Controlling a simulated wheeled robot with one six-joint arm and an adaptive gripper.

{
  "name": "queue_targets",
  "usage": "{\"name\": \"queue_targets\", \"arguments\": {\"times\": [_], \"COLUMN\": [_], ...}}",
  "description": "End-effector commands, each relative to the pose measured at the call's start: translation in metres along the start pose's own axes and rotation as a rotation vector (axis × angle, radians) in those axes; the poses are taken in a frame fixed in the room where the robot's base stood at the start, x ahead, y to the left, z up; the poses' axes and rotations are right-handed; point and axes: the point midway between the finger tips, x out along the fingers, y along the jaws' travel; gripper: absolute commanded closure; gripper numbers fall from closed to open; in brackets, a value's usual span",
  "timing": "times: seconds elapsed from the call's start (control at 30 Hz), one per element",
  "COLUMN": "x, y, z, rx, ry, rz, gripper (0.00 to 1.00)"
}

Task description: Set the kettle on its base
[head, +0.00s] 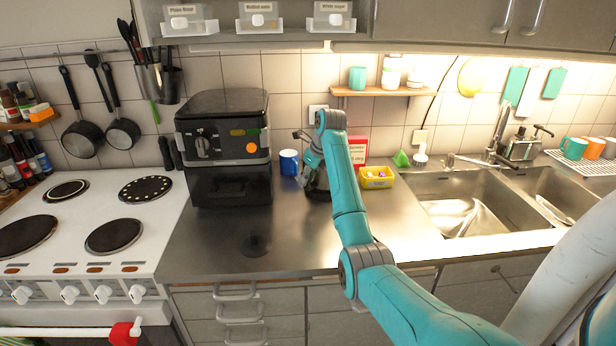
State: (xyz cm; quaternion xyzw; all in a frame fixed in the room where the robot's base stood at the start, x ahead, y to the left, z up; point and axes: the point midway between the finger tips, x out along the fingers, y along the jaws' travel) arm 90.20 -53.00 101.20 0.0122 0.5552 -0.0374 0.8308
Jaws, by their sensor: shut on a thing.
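The kettle (317,188) is a dark shape at the back of the steel counter, right of the black air fryer. My arm hides most of it, and I cannot tell whether it touches the counter. My gripper (307,158) is at the kettle's upper part and is shut on it; the fingertips are small and partly hidden. A flat dark round disc (256,245), which looks like the kettle's base, lies bare near the counter's front edge. It is left of and nearer than the kettle.
The black air fryer (222,150) stands behind and left of the disc. A yellow box (377,178) and the sink (470,205) are to the right. The cooker (85,225) is at left.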

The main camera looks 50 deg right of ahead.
Motion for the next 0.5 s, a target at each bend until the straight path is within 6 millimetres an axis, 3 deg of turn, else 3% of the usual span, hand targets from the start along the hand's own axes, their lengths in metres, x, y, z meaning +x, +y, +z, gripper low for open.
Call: {"name": "queue_targets", "arguments": {"times": [0.5], "x": [0.0068], "y": [-0.0001], "z": [-0.0025], "rx": [-0.001], "ry": [-0.002], "rz": [-0.002], "gripper": [1.00]}}
